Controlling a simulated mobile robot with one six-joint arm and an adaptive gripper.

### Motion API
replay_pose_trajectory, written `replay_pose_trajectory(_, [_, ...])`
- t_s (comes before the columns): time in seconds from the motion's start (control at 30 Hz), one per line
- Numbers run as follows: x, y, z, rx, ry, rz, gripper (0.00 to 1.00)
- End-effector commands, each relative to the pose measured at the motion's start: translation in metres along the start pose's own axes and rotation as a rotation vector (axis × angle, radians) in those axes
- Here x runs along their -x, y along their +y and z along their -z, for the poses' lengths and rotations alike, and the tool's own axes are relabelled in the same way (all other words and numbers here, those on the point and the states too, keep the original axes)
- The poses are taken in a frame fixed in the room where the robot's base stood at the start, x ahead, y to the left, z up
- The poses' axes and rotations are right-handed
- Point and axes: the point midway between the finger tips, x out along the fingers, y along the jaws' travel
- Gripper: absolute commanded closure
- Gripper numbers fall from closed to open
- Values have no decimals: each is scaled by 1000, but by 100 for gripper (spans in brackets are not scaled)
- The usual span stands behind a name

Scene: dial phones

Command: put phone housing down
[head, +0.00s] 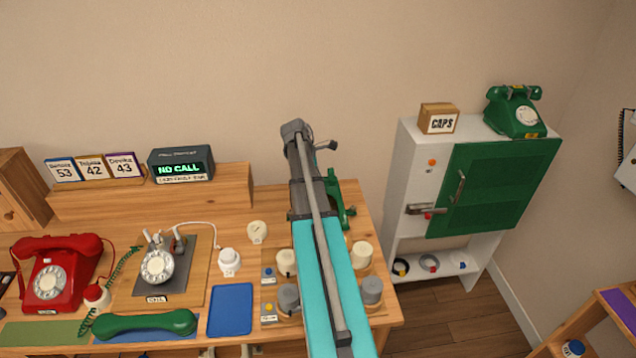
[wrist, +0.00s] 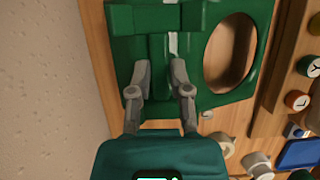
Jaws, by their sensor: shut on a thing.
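The green phone housing (wrist: 215,101) fills the upper part of the wrist view, with a large oval opening through which wood shows. My gripper (wrist: 160,68) is shut on a raised middle part of the housing. In the head view only a green edge of the housing (head: 348,212) shows at the back right of the desk; my arm hides the rest and the fingers. I cannot tell whether the housing touches the desk. An opened phone base with a white dial (head: 157,266) sits on a dark plate at the left.
A blue mat (head: 231,310) lies bare on the desk. A green handset (head: 146,323) and a red phone (head: 58,277) are at the left. Several knobs (head: 362,254) stand near my arm. A white cabinet (head: 393,200) with a green door bears a green phone (head: 515,111) and a CAPS box (head: 438,118).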

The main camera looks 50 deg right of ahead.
Motion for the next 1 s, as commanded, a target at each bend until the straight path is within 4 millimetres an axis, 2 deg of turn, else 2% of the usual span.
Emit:
replay_pose_trajectory(0.1, [-9,0,4,0,-1,0,100])
replay_pose_trajectory(0.67, [-13,0,5,0,0,0,100])
replay_pose_trajectory(0.7, [-12,0,5,0,0,0,69])
replay_pose_trajectory(0.8, [-12,0,5,0,0,0,51])
replay_pose_trajectory(0.87, [-12,0,5,0,0,0,40])
replay_pose_trajectory(1.0, [-12,0,5,0,0,0,40])
